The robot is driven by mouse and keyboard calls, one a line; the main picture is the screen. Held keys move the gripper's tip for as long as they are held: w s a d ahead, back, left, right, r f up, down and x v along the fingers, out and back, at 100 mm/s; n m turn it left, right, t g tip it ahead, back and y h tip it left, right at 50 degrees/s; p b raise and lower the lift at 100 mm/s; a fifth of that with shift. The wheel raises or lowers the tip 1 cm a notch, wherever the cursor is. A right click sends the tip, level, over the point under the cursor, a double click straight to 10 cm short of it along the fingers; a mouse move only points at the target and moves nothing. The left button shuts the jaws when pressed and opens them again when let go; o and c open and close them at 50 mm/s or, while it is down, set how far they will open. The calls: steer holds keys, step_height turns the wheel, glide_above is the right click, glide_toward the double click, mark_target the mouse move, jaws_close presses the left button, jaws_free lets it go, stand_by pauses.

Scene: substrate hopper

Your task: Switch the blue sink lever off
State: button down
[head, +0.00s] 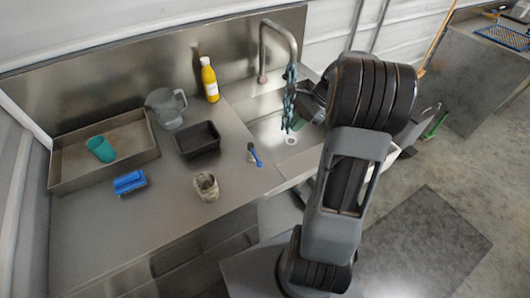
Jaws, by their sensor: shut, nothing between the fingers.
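The blue lever (255,155) stands on the steel counter at the left edge of the sink, on a small grey base. Its blue handle slants down to the right. The curved steel tap (264,50) rises behind the sink (265,128). A dark, twisted teal streak (289,100) runs from the spout down towards the sink, and looks like flowing water. My gripper (306,100) is up over the sink, close to the streak and apart from the lever. It is shut and empty, and my arm partly hides it.
A grey cup (206,187) stands left of the lever. A black bin (198,140), clear jug (166,108) and yellow bottle (209,80) stand farther back. A blue brush or sponge (129,182) lies before a steel tray (62,185) holding a teal cup (100,149).

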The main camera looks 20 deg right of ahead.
mark_target(255, 156)
steer(key=shift+m, duration=0.3)
steer(key=x, duration=0.4)
steer(key=a+p+x, duration=0.1)
steer(key=x, duration=0.2)
steer(key=r+x, duration=0.1)
steer(key=x, duration=0.3)
steer(key=shift+s+a+f, duration=0.2)
steer(key=shift+a, duration=0.25)
steer(key=shift+a+f+p, duration=0.25)
steer(key=shift+a+p, duration=0.15)
steer(key=shift+a, duration=0.55)
steer(key=shift+s+a+m, duration=0.1)
steer(key=shift+a+m, duration=0.1)
steer(key=shift+m, duration=0.2)
